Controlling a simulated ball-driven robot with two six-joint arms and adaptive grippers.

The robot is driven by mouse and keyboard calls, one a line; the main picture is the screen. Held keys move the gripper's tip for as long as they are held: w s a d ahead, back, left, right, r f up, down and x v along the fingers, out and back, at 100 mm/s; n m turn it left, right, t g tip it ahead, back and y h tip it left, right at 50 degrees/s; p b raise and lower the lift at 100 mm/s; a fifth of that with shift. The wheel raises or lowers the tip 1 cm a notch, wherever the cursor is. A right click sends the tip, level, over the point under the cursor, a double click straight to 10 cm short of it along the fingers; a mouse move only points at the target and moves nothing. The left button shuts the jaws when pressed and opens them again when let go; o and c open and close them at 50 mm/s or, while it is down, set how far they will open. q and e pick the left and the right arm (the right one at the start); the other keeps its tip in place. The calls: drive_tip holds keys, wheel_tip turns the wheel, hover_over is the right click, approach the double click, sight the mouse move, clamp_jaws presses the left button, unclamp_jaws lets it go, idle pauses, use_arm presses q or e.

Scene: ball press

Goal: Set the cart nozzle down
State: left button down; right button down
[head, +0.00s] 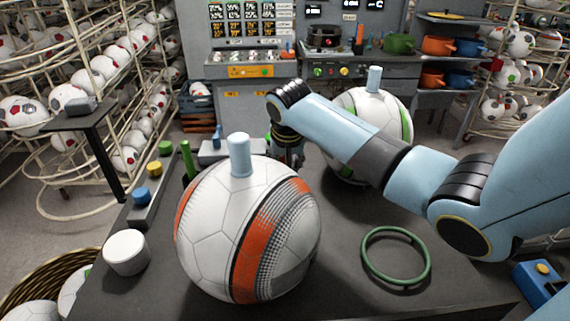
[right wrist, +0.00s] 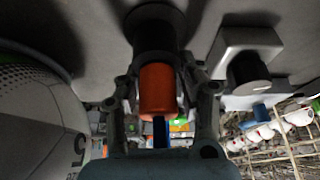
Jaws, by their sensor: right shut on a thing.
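My right gripper (head: 288,158) hangs behind the orange-striped ball (head: 240,225) in the head view, and the ball hides its lower part. In the right wrist view its two fingers are shut on an orange cylindrical piece, which I take to be the cart nozzle (right wrist: 157,90). A dark round part (right wrist: 155,30) adjoins the nozzle's far end, and a blue part (right wrist: 160,132) shows at its near end. I cannot tell whether the nozzle touches the dark part or is just in front of it. My left gripper is not in view.
A light blue cylinder (head: 240,155) stands on the orange-striped ball. A green-striped ball (head: 405,125) is behind my right arm. A white cylinder (head: 126,252), a button strip (head: 150,190) and a green ring (head: 395,256) are on the dark tabletop (head: 350,290). Ball racks (head: 80,60) stand left.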

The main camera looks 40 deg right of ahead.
drive_tip(key=shift+f, duration=0.35)
drive_tip(key=c, duration=0.7)
unclamp_jaws()
drive_tip(key=shift+c, duration=0.2)
drive_tip(key=shift+r, duration=0.1)
wheel_tip(320, 180, up, 10)
drive_tip(key=shift+f, duration=0.1)
drive_tip(key=shift+a, duration=0.1)
